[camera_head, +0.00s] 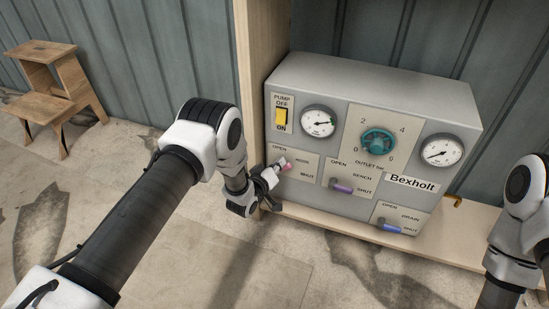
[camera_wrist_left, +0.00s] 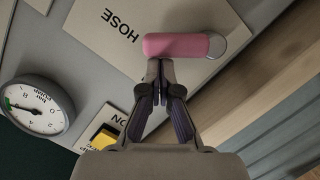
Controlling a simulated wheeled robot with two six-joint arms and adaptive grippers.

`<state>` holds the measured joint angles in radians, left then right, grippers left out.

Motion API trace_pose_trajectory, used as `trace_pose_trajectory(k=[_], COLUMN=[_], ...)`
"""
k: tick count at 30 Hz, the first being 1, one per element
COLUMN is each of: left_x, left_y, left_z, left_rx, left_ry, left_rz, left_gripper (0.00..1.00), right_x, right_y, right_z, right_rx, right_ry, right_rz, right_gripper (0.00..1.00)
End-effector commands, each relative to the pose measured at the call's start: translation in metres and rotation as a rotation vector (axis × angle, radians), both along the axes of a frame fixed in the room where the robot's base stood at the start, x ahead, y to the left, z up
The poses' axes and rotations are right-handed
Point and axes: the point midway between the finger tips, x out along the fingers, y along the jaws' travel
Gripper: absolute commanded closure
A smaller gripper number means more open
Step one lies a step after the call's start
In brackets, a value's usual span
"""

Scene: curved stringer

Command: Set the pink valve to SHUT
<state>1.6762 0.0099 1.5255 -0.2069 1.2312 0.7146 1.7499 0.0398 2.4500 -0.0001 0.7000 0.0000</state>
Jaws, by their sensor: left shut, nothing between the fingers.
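The pink valve (camera_head: 287,167) is a small lever on the hose plate at the lower left of the grey panel, partly hidden by my left gripper in the head view. OPEN is printed at the plate's upper left and SHUT at its lower right. In the left wrist view the pink lever (camera_wrist_left: 180,45) lies across the plate beside the word HOSE, with a grey round end at right. I cannot tell clearly which mark it points to. My left gripper (camera_wrist_left: 160,68) is shut and empty, its tips right at the lever's side; contact is unclear. My right gripper is out of view.
The panel also carries a yellow pump switch (camera_head: 281,117), two gauges (camera_head: 319,121), a teal knob (camera_head: 378,142), a purple bench lever (camera_head: 341,187) and a blue drain lever (camera_head: 391,228). A wooden post (camera_head: 262,50) stands close at left. A wooden step stool (camera_head: 55,85) is far left.

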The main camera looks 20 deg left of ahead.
Motion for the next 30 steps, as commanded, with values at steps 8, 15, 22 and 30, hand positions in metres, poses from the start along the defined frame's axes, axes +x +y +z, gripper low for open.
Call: trace_pose_trajectory(k=[8,15,22,30], left_x=[-0.001,-0.001,-0.001,-0.001], left_y=[-0.016,-0.025,-0.029,-0.032], left_z=[-0.007,-0.016,-0.023,-0.028], left_rx=[0.261,0.471,0.588,0.585], left_ry=[-0.008,-0.016,-0.020,-0.019], left_rz=[-0.002,-0.001,0.000,0.000], left_gripper=[1.00,1.00,1.00,1.00], right_x=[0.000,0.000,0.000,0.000], right_y=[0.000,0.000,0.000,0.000], right_z=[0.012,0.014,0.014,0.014], right_rx=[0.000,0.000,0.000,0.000], right_ry=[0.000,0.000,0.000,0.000], right_rz=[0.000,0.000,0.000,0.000], right_gripper=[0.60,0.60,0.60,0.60])
